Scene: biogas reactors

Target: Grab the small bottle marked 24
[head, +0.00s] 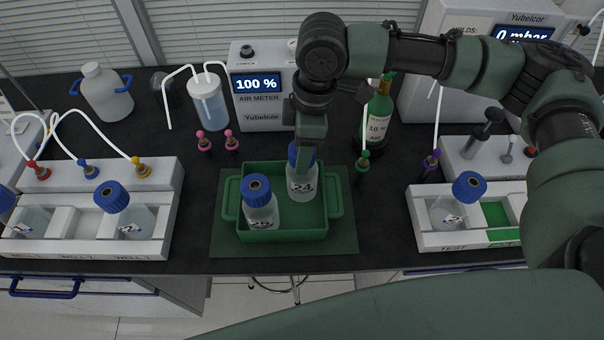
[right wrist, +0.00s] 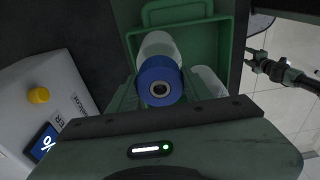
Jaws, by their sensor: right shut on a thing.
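The bottle marked 24 (head: 301,187) has a clear body and a blue cap and stands upright in the right part of the green tray (head: 286,236). My right gripper (head: 306,150) comes down from above and is shut on its cap. In the right wrist view the blue cap (right wrist: 160,82) sits between the fingers. A second blue-capped bottle (head: 261,212) stands close by on the left in the same tray; I cannot read its number surely. My left gripper is out of the head view; what looks like it (right wrist: 262,62) shows small in the right wrist view.
The air meter (head: 262,85) and a green glass bottle (head: 377,120) stand behind the tray. A rack with bottles (head: 85,245) is at left, a test station (head: 465,236) at right. Small coloured plugs stand around. The counter either side of the tray mat is clear.

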